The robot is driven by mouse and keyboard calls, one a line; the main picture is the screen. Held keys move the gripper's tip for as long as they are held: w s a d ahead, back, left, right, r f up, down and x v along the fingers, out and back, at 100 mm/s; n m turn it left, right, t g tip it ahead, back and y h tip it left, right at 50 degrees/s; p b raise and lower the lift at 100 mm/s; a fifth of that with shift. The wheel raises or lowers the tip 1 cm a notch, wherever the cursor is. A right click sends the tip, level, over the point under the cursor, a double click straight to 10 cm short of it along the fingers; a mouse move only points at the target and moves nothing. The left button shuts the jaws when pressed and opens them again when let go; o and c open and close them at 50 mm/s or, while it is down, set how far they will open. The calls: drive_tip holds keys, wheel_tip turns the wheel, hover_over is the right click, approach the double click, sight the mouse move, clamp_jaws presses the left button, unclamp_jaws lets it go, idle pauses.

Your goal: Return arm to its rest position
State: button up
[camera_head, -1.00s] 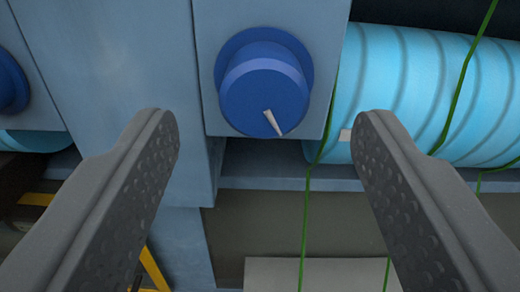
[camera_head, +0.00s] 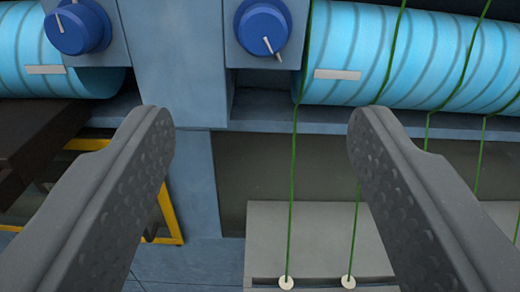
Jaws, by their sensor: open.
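My gripper (camera_head: 260,135) is open, its two dark grey dimpled fingers reaching in from the lower left and lower right. Nothing is between the fingers. A blue knob (camera_head: 263,28) with a white pointer sits on a blue-grey panel, above and beyond the gap between the fingertips. My gripper is apart from it. A second blue knob (camera_head: 78,27) is on a panel at the upper left. The rest of my arm is out of view.
Light-blue ribbed cylinders (camera_head: 400,55) lie at the right and left (camera_head: 25,60). Green cords (camera_head: 292,190) hang down to white discs near a grey block (camera_head: 310,235). A dark brown slab (camera_head: 35,145) and yellow frame (camera_head: 170,215) are at the left.

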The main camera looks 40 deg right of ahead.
drive_tip(key=s+d+f+n+y, duration=0.35)
drive_tip(key=s+d+y, duration=0.2)
drive_tip(key=d, duration=0.25)
drive_tip(key=s+a+f+n+y, duration=0.1)
drive_tip(key=s+f+n+y, duration=0.2)
drive_tip(key=s+f+y, duration=0.2)
drive_tip(key=s, duration=0.2)
drive_tip(key=shift+s+t, duration=0.4)
